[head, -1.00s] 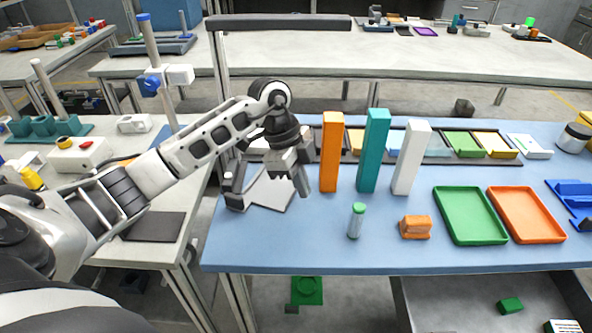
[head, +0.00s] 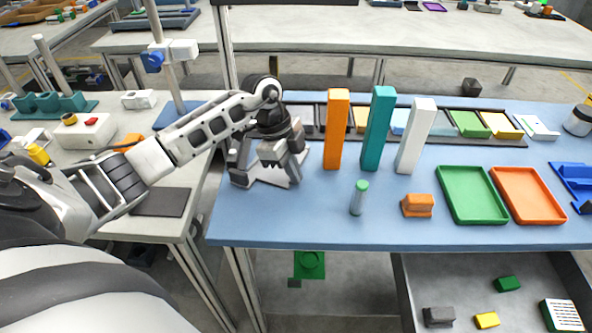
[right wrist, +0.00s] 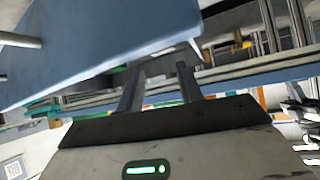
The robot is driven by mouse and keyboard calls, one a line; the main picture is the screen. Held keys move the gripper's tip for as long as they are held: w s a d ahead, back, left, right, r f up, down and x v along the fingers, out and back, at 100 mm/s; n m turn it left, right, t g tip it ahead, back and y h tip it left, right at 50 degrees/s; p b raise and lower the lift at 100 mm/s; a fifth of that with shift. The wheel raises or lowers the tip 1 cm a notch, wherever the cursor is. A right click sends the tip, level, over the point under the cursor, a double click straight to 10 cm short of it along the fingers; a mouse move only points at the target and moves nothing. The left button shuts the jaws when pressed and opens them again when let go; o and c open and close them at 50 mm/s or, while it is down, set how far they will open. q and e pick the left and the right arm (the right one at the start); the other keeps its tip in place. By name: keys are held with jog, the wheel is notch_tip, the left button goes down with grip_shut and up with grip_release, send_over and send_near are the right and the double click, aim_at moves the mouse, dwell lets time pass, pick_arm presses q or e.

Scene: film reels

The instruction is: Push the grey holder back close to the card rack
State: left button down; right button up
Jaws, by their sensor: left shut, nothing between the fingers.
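The grey holder (head: 240,174) stands at the left end of the blue table, with a pale flat base; my left gripper partly hides it. The card rack (head: 312,128) is a long dark tray along the table's back, holding several coloured cards. My left gripper (head: 292,180) is shut and empty, pointing down over the pale base, just right of the holder's upright part. I cannot tell whether it touches the holder. My right gripper (right wrist: 160,68) shows only in the right wrist view, its fingers apart with nothing between them, beside the blue table's edge.
Orange (head: 336,130), teal (head: 378,128) and white (head: 415,136) tall blocks stand right of my left gripper. A green-capped vial (head: 358,198) and orange block (head: 418,206) are in front. Green (head: 473,215) and orange (head: 528,215) trays lie right. The front left tabletop is clear.

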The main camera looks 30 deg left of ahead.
pick_arm(q)
jog(key=shift+s+a+r+p, duration=0.15)
jog(key=shift+a+p, duration=0.15)
jog(key=shift+a, duration=0.9)
